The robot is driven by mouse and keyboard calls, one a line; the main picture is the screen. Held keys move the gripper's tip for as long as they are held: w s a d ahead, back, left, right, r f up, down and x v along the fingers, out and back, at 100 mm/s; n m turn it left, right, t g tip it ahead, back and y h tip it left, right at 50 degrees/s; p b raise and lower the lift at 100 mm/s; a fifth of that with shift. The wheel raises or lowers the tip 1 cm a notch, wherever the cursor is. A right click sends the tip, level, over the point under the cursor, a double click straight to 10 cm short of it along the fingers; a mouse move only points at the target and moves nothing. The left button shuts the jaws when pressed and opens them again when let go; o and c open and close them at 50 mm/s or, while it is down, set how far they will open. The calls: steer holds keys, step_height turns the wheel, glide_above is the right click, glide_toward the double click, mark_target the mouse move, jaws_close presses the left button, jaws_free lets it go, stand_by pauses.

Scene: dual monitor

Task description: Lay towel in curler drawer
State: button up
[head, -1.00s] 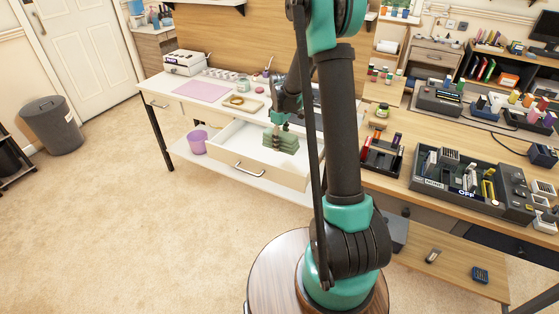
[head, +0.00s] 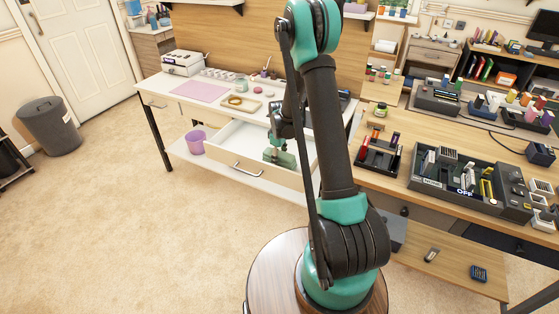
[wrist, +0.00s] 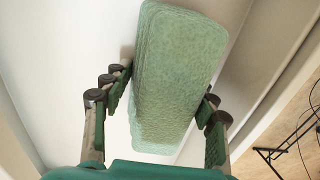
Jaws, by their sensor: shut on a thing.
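The folded green towel (head: 285,160) is inside the open white drawer (head: 232,163), towards its right end, in the head view. My gripper (head: 278,149) is over the drawer with its fingers pointing down and shut on the towel. In the wrist view the towel (wrist: 175,70) stands between the two dark green fingers, with the drawer's white floor (wrist: 60,50) beneath and around it. The towel's underside is hidden, so I cannot tell whether it touches the floor. No curler shows in the drawer.
The white desk top above the drawer holds a pink mat (head: 200,91), a small tray (head: 240,103) and several jars. The drawer floor left of the towel is clear. A wooden workbench (head: 400,185) stands at the right.

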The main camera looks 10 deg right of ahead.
mark_target(280, 153)
steer(key=o, duration=1.3)
steer(key=shift+f, duration=0.1)
steer(key=shift+c, duration=0.2)
step_height(280, 153, up, 11)
steer(key=shift+r, duration=0.2)
steer(key=shift+s+r, duration=0.2)
steer(key=shift+r, duration=0.35)
steer(key=s+d+r+m+t, duration=0.1)
steer(key=s+r+m, duration=0.2)
steer(key=s, duration=0.4)
steer(key=s+d+r+m+t, duration=0.1)
steer(key=s+d+r+m, duration=0.15)
steer(key=s, duration=0.55)
steer(key=s+d+f+m+t, duration=0.1)
steer(key=s+m, duration=0.4)
steer(key=s, duration=0.9)
steer(key=shift+s+f+t, duration=0.15)
steer(key=shift+s+t, duration=0.1)
steer(key=shift+t, duration=0.35)
